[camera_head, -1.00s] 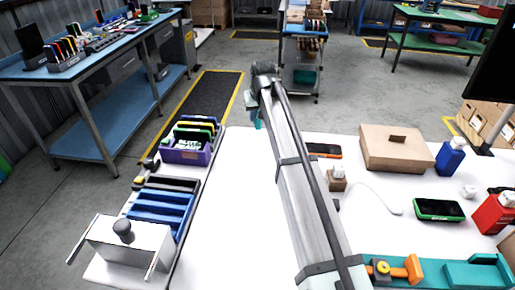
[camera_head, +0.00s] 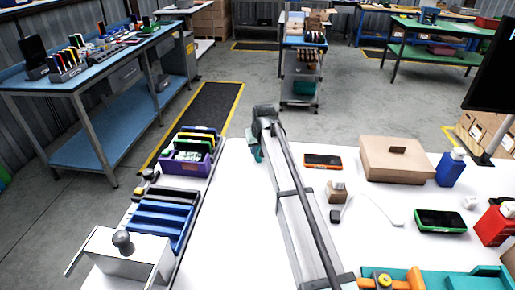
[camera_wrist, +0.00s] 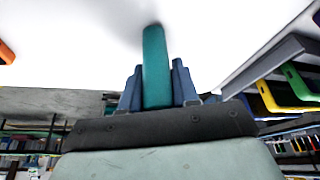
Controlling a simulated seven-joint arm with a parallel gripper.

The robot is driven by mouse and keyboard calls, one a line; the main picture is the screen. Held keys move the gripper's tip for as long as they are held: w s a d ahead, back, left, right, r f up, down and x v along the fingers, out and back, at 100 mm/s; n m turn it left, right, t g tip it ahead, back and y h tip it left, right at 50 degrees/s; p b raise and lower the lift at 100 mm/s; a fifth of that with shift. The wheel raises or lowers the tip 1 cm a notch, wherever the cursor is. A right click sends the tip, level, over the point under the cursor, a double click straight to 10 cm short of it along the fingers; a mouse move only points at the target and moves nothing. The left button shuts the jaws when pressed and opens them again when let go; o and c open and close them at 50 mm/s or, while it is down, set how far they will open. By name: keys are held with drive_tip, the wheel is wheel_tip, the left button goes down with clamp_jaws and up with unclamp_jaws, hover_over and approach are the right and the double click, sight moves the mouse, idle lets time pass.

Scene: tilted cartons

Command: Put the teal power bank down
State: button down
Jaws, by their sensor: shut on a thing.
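The teal power bank (camera_wrist: 156,65) is in my gripper (camera_wrist: 157,88), between its two blue-grey fingers, in the wrist view. The fingers are shut on its sides, and its free end points at the white table top. A soft shadow lies by that end; I cannot tell whether it touches the table. In the head view a small teal part (camera_head: 255,147) shows under the end of my arm, near the table's far edge. My arm hides most of the gripper there.
On the white table (camera_head: 228,215), left, stand a purple bin (camera_head: 186,163) with upright devices and blue racks (camera_head: 162,215). Right are an orange phone (camera_head: 323,161), a cardboard box (camera_head: 397,160), a blue bottle (camera_head: 450,167) and a green-cased phone (camera_head: 440,221). The table between racks and arm is clear.

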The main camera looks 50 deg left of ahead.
idle(0.3)
drive_tip(key=c, duration=0.8)
unclamp_jaws()
drive_tip(key=shift+f, duration=0.1)
drive_tip(key=shift+c, duration=0.2)
drive_tip(key=v, duration=1.2)
drive_tip(key=shift+d, duration=0.1)
